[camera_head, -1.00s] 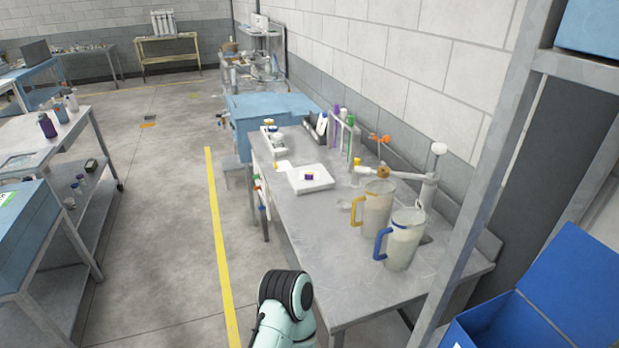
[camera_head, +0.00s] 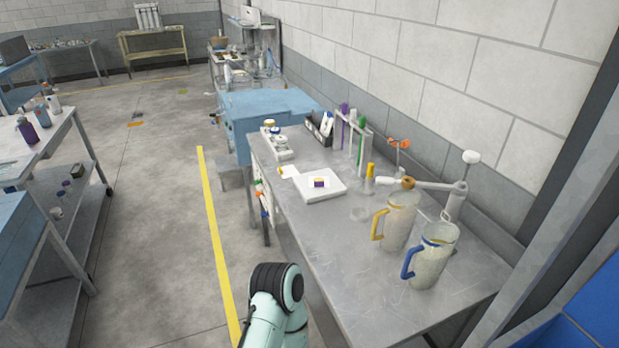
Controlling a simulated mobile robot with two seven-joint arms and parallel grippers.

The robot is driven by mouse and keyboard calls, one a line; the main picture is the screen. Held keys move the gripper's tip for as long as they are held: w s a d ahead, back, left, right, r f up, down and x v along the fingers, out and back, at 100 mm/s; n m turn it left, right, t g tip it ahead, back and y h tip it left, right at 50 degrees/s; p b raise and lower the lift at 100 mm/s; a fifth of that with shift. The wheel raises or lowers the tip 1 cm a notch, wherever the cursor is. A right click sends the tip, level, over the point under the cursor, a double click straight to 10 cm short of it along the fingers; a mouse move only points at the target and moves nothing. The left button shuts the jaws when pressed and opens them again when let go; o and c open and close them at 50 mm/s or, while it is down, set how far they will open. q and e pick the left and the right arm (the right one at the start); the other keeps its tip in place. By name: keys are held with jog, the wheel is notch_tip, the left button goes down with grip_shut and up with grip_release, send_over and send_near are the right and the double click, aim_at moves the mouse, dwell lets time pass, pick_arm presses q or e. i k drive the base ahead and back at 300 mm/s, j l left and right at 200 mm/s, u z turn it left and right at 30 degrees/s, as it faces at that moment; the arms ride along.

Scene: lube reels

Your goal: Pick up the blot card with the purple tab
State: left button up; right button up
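A white tray (camera_head: 335,190) lies on the grey metal bench (camera_head: 345,265). On it is a small pale piece with a purple and yellow mark (camera_head: 319,183); it may be the blot card with the purple tab, but it is too small to be sure. A white piece with a yellow end (camera_head: 287,171) lies just behind the tray's left corner. No gripper shows in the head view. Only a pale green arm link of mine with a black joint is visible at the bottom, left of the bench's front part.
Two jugs, one yellow-handled (camera_head: 397,222) and one blue-handled (camera_head: 431,256), stand right of the tray. A rack with coloured tubes (camera_head: 351,138) and a black box (camera_head: 318,130) stand behind. Floor left of the bench is clear, with a yellow line (camera_head: 216,235).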

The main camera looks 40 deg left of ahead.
aim_at(313, 182)
jog(key=i+j, duration=0.1)
jog(key=j, duration=0.45)
jog(key=i+j, duration=0.1)
jog(key=j, duration=0.95)
jog(key=i+j, duration=0.15)
jog(key=j, duration=0.4)
jog(key=i+j, duration=0.1)
jog(key=j, duration=0.45)
jog(key=i+j, duration=0.1)
jog(key=j, duration=0.45)
